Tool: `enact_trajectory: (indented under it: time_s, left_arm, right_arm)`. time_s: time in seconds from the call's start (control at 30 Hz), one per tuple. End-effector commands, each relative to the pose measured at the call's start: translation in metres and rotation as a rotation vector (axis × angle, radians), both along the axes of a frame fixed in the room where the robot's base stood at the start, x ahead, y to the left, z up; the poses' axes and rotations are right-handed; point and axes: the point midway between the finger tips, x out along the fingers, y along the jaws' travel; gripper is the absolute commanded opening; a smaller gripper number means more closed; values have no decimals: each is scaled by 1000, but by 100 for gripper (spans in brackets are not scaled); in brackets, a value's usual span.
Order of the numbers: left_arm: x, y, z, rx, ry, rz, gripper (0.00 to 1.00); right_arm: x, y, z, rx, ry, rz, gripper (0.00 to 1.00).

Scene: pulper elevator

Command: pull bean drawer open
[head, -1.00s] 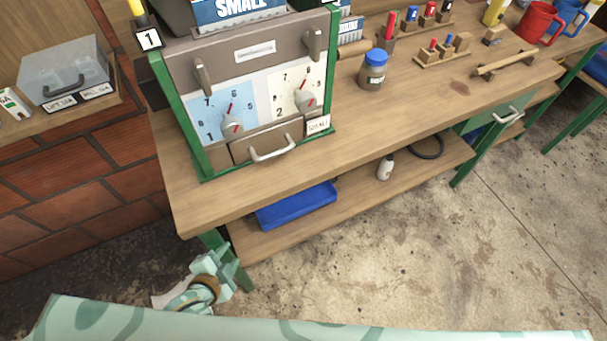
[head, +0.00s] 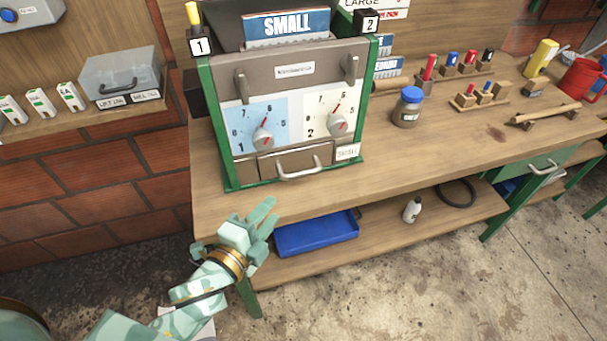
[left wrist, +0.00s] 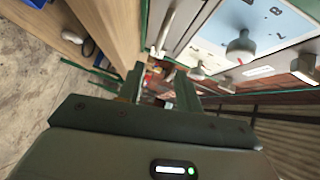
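The bean drawer (head: 268,165) is a grey-brown front low on the green-framed machine, with a pale bar handle (head: 300,170). It looks shut. The handle also shows near the top of the left wrist view (left wrist: 165,28). My left gripper (head: 270,212) is open and empty, its fingers apart in the left wrist view (left wrist: 163,85). It is in front of the bench edge, lower and left of the handle, and apart from it. My right gripper is not in view.
The machine stands on a wooden bench (head: 440,150). Above the drawer are two dials (head: 262,138). A blue-lidded jar (head: 408,107) stands to the right. A blue tray (head: 316,233) and a small bottle (head: 412,210) are on the lower shelf. The floor in front is free.

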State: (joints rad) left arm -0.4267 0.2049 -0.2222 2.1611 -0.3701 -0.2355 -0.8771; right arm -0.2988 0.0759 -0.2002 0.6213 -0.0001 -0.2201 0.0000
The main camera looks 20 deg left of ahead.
Motion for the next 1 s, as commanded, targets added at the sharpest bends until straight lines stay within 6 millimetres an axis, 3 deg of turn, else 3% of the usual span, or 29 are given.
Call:
enact_trajectory:
  time_s: [0.3, 0.5, 0.7, 1.0]
  left_arm:
    - [78, -16, -13, -1, -1, -1, 35]
    - [118, -24, -19, -2, 1, -1, 35]
    - [138, -29, -21, -2, 1, -1, 35]
    - [140, -29, -20, -3, 2, -1, 35]
  right_arm:
    - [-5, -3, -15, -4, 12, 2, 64]
    - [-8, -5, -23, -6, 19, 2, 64]
    - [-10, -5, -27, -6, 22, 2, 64]
    - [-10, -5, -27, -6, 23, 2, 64]
